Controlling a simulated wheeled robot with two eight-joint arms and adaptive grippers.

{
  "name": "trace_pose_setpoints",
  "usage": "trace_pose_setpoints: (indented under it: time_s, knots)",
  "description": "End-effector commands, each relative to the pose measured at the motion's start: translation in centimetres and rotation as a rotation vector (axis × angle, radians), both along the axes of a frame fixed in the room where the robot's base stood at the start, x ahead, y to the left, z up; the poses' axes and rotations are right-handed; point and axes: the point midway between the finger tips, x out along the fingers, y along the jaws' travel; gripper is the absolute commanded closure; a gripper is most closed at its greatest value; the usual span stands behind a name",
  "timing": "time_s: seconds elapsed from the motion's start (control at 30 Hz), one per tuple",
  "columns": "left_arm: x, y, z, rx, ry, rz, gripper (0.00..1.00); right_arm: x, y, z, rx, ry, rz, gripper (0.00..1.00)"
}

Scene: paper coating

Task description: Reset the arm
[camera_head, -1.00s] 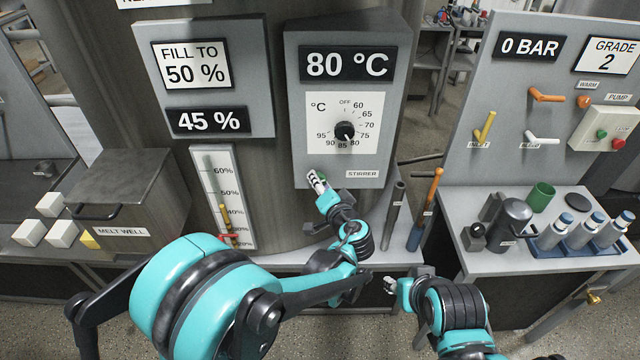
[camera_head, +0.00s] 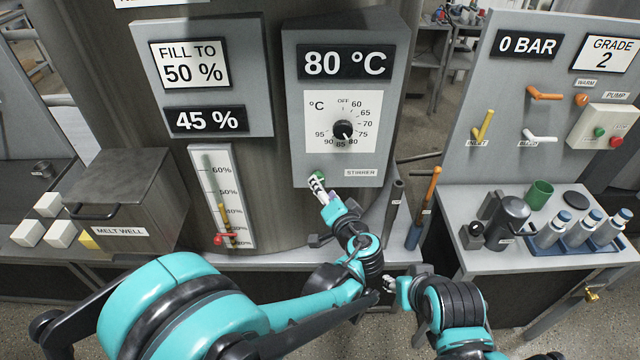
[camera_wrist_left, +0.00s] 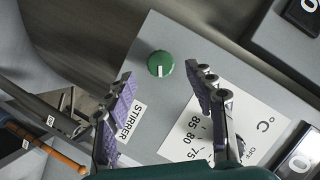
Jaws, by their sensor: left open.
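My left arm (camera_head: 335,290) reaches from the lower left towards the grey dial panel (camera_head: 372,172). My left gripper (camera_head: 318,187) is open in front of the panel's lower left corner, by the green stirrer knob (camera_head: 317,175). In the left wrist view the green knob (camera_wrist_left: 161,63) shows between and beyond the two spread purple-padded fingers of the left gripper (camera_wrist_left: 160,76). Nothing is between the fingers; they appear apart from the knob. My right gripper (camera_head: 391,285) is low at the centre right, small and away from the panel; its jaw opening is unclear.
The black temperature dial (camera_head: 343,130) is above the knob, under an 80 °C display (camera_head: 345,63). A level gauge (camera_head: 222,190) stands to the left. An orange-handled tool (camera_head: 423,208) and a side table (camera_head: 460,262) with a pot (camera_head: 509,223) are right.

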Motion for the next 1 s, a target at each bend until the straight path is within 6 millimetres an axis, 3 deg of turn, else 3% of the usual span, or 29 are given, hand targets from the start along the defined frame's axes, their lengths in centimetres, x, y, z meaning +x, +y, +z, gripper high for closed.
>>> trace_pose_setpoints:
  time_s: [0.2, 0.73, 0.87, 1.0]
  knots:
    - [-2.2, -0.7, 0.6, 0.000, -0.001, 0.001, 0.45, 0.0, 0.0, 0.0, 0.000, 0.000, 0.000, 0.60]
    - [-2.4, -0.6, 0.7, -0.001, 0.002, 0.003, 0.45, 0.0, 0.0, 0.0, 0.000, 0.000, 0.000, 0.60]
    - [-2.7, 1.9, 0.7, -0.027, 0.051, 0.033, 0.45, 0.0, 0.0, 0.0, 0.000, 0.000, 0.000, 0.60]
    - [-4.6, 8.0, 0.3, -0.120, 0.184, 0.102, 0.45, 0.0, 0.0, 0.0, 0.000, 0.000, 0.000, 0.60]
